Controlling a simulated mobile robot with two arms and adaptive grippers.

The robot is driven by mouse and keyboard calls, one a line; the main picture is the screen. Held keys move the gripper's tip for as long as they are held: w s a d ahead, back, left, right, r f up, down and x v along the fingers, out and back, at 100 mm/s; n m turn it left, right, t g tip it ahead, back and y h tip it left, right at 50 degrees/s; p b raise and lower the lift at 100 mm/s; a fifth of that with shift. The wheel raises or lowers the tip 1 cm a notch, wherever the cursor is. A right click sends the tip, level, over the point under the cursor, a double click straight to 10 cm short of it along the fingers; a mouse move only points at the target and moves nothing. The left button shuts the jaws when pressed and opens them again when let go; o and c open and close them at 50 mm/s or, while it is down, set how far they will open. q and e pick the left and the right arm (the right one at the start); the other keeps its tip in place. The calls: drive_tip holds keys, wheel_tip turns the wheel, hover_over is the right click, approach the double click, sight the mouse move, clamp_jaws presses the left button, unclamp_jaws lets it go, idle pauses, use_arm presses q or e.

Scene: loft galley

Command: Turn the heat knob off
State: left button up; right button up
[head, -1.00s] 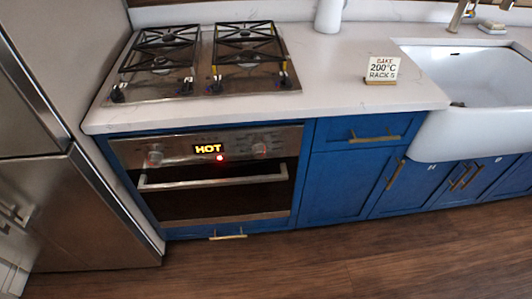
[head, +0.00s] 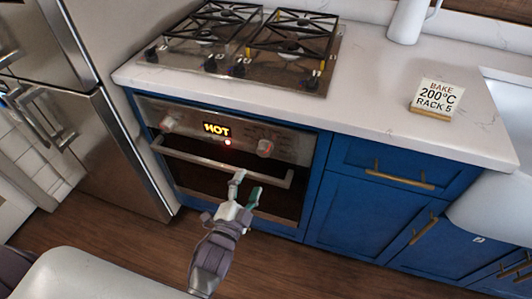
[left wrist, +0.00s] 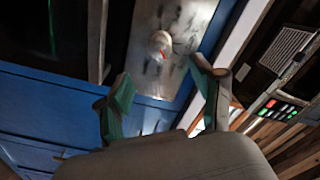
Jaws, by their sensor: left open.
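The blue-fronted oven (head: 225,170) has a steel panel with a lit display (head: 217,129) reading HOT and a red light. One round knob (head: 168,124) sits left of the display and another knob (head: 264,148) sits right of it. I cannot tell from labels which is the heat knob. My left gripper (head: 246,187) is open and empty, in front of the oven door below the right knob. In the left wrist view, a knob with a red mark (left wrist: 160,44) lies beyond the gap between the open fingertips (left wrist: 161,82), not touched. My right gripper is not in view.
The oven's bar handle (head: 222,162) runs across the door close to my left gripper. The counter (head: 375,105) overhangs above, with a gas cooktop (head: 280,76) and a card (head: 437,98) reading BAKE 200°C RACK 5. A steel fridge (head: 110,130) stands at left.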

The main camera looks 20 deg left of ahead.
sight(262, 154)
use_arm(q)
drive_tip(key=w, duration=1.1)
drive_tip(key=shift+w+d, duration=0.3)
drive_tip(key=shift+w, duration=0.05)
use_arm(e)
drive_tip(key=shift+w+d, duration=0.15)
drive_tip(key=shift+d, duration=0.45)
use_arm(q)
drive_tip(key=shift+c, duration=0.2)
drive_tip(key=c, duration=1.1)
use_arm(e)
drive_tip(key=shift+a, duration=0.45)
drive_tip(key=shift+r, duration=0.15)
